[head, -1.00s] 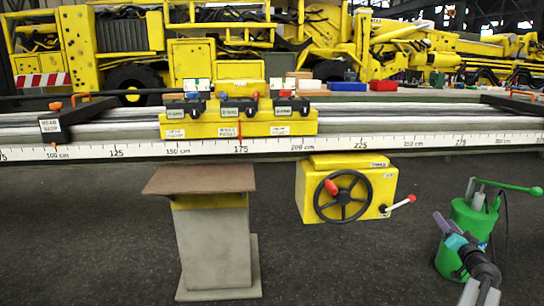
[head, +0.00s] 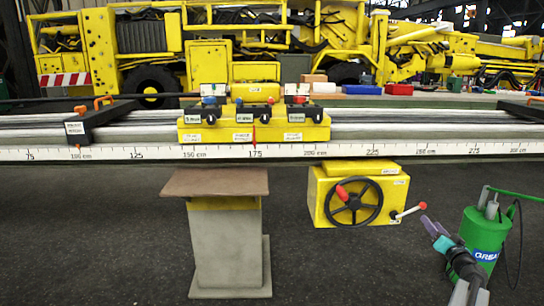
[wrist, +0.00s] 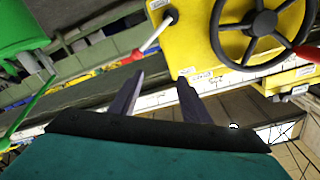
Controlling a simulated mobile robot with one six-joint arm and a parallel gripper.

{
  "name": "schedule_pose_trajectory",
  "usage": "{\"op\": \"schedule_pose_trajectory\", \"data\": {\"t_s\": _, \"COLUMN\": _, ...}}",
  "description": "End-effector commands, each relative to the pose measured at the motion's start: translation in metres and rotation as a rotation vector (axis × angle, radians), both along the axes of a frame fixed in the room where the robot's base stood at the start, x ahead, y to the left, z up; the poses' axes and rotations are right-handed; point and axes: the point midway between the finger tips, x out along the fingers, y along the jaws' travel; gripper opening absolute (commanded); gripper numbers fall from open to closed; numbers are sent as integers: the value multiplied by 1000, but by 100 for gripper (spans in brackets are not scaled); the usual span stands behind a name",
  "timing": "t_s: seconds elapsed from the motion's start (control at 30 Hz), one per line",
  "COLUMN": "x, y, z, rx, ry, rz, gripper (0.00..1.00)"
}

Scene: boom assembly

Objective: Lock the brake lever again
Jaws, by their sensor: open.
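The brake lever (head: 410,211) is a thin light rod with a red tip on the right side of the yellow handwheel box (head: 325,200). It points right and slightly up. In the wrist view the lever (wrist: 152,38) runs from a dark pivot on the yellow box (wrist: 195,45), its red tip at the lower left end. My gripper (head: 428,226) is just right of and below the lever tip in the head view. In the wrist view my gripper (wrist: 160,80) has two purple fingers apart with nothing between them. The fingertips lie below the lever, apart from it in the picture.
A black handwheel (head: 353,203) with a red knob is on the box front. A green grease drum (head: 487,240) with a handle and hose stands right beside my arm. The measuring rail (head: 120,153) runs above. A grey pedestal (head: 228,245) stands left; the floor between is clear.

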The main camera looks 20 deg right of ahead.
Motion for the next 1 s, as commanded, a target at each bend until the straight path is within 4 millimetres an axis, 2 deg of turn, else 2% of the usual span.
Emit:
{"op": "schedule_pose_trajectory", "data": {"t_s": 0.07, "x": 21, "y": 17, "z": 3, "rx": 11, "ry": 5, "rz": 31, "gripper": 43}}
{"op": "schedule_pose_trajectory", "data": {"t_s": 0.27, "x": 81, "y": 80, "z": -6, "rx": 51, "ry": 29, "rz": 132, "gripper": 43}}
{"op": "schedule_pose_trajectory", "data": {"t_s": 0.5, "x": 142, "y": 174, "z": -30, "rx": 80, "ry": 100, "rz": 265, "gripper": 43}}
{"op": "schedule_pose_trajectory", "data": {"t_s": 0.67, "x": 172, "y": 245, "z": -49, "rx": 83, "ry": 170, "rz": 367, "gripper": 43}}
{"op": "schedule_pose_trajectory", "data": {"t_s": 0.8, "x": 189, "y": 310, "z": -67, "rx": 82, "ry": 238, "rz": 462, "gripper": 43}}
{"op": "schedule_pose_trajectory", "data": {"t_s": 1.0, "x": 199, "y": 407, "z": -95, "rx": 86, "ry": 345, "rz": 605, "gripper": 43}}
